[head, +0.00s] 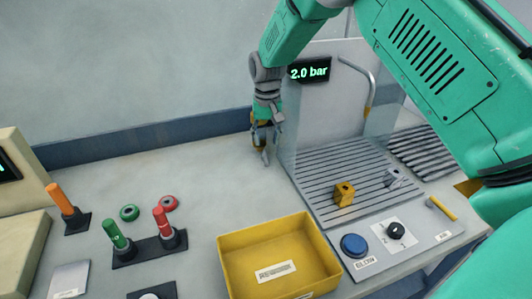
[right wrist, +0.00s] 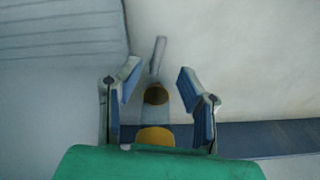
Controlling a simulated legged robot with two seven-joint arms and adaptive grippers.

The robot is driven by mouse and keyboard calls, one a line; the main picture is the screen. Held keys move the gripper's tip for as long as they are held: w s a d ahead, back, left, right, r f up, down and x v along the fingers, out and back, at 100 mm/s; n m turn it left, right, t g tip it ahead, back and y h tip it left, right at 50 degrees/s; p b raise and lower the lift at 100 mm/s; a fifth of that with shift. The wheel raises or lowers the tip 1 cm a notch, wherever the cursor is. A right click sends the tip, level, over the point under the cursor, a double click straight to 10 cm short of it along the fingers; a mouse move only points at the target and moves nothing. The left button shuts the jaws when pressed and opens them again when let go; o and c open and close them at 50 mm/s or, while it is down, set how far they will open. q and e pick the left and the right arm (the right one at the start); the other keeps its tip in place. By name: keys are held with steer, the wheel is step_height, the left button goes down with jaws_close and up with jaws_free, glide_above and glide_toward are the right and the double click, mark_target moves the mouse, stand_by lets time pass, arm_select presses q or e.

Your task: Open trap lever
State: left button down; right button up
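A small yellow and grey fitting with a thin grey lever (head: 265,157) sits at the back of the bench, left of the clear panel. It looks like the trap lever. In the right wrist view the grey lever (right wrist: 158,56) points away from a yellow round part with a dark centre (right wrist: 156,95). My right gripper (head: 266,132) is over it, pointing down. Its two fingers (right wrist: 159,82) are apart, one on each side of the fitting, with gaps visible. The gripper hides part of the fitting in the head view. My left gripper is not in view.
A blow booth with a slatted floor (head: 325,165) and a yellow block (head: 344,193) stands right of the gripper. A yellow bin (head: 279,225) is in front. Orange (head: 60,199), green (head: 116,233) and red (head: 162,221) handles stand left. The bench between is clear.

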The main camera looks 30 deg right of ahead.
step_height(320, 180, up, 4)
steer(key=shift+f, duration=0.1)
stand_by(0.4)
steer(key=t+h+p, duration=0.3)
steer(key=h+p, duration=0.1)
steer(key=p, duration=0.3)
glide_toward(266, 159)
steer(key=shift+n, duration=0.3)
steer(key=b+x, duration=0.3)
steer(key=b, duration=0.1)
steer(key=b+x, duration=0.4)
steer(key=b, duration=0.1)
steer(key=shift+a+f, duration=0.1)
steer(key=shift+f, duration=0.3)
steer(key=shift+w+f+b, duration=0.25)
steer(key=shift+f+b, duration=0.15)
steer(key=shift+f, duration=0.05)
steer(key=shift+d+f, duration=0.1)
steer(key=shift+d, duration=0.15)
steer(key=shift+d, duration=0.15)
